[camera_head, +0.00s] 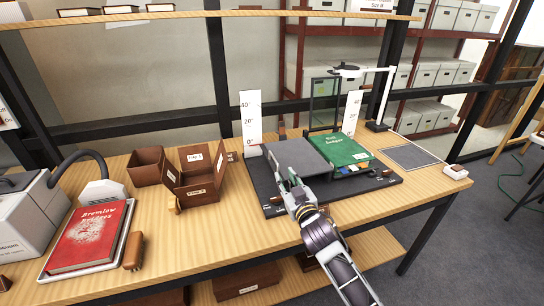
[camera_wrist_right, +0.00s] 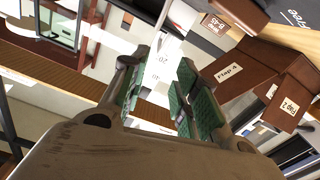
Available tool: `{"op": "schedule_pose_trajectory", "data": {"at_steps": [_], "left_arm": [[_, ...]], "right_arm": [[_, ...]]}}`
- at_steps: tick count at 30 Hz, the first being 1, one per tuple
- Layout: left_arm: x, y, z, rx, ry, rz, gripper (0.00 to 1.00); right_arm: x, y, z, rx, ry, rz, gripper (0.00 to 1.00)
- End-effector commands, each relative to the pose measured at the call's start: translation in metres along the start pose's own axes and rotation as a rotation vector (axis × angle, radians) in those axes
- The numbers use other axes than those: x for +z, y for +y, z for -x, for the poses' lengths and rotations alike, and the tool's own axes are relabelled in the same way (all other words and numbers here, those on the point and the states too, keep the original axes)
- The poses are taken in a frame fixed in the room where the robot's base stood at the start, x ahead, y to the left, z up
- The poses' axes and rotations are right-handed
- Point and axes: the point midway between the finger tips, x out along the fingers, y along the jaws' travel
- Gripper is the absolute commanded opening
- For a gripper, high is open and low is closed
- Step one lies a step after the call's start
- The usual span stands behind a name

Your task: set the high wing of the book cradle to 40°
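The book cradle has a dark base (camera_head: 378,184) on the wooden table. Its grey left wing (camera_head: 300,156) looks bare and lies low, though its exact angle is hard to read. A green book (camera_head: 343,150) lies on the right side. White angle scales marked 0°, 20° and 40° stand behind the left (camera_head: 250,112) and right (camera_head: 352,110) sides. My right gripper (camera_head: 281,176) is over the left wing's front part, hiding some of it; contact cannot be told. In the wrist view its green-padded fingers (camera_wrist_right: 160,98) are apart with nothing between them. My left gripper is out of view.
Brown flap boxes (camera_head: 200,190) stand left of the cradle. A red book (camera_head: 90,236) lies on a tray farther left, beside a grey machine (camera_head: 28,222). A lamp (camera_head: 378,125) stands behind right. A grey mat (camera_head: 410,155) lies clear at right.

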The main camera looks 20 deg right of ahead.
Motion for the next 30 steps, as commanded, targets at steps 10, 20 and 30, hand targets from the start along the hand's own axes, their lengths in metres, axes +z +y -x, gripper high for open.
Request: {"op": "schedule_pose_trajectory", "data": {"at_steps": [10,20,30], "left_arm": [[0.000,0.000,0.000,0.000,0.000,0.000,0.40],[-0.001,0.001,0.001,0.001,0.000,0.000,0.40],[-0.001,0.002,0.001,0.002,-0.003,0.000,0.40]], "right_arm": [[0.000,0.000,-0.001,0.000,-0.001,0.001,0.30],[0.000,0.000,-0.013,0.001,0.000,0.001,0.30],[0.000,0.000,-0.038,0.001,-0.001,0.002,0.30]]}}
